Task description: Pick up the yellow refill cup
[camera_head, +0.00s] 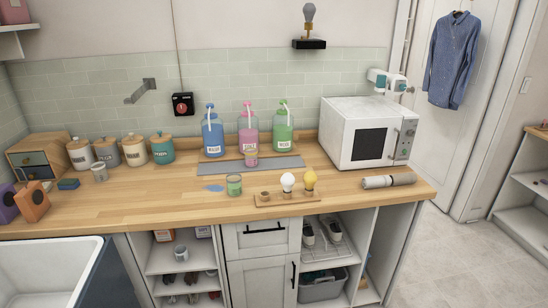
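A small cup (251,158) with a yellowish rim stands upright on the grey mat (283,163), just in front of the pink pump bottle (248,134). It is the most yellow cup in view, though pink shows through or behind it. My gripper is not in view.
Blue (212,135) and green (282,133) pump bottles flank the pink one. A wooden holder (287,198) with bulbs stands in front. A microwave (365,132) stands right, with a white-and-teal device (387,81) behind. Several canisters (134,149) stand left, above a white sink (45,270).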

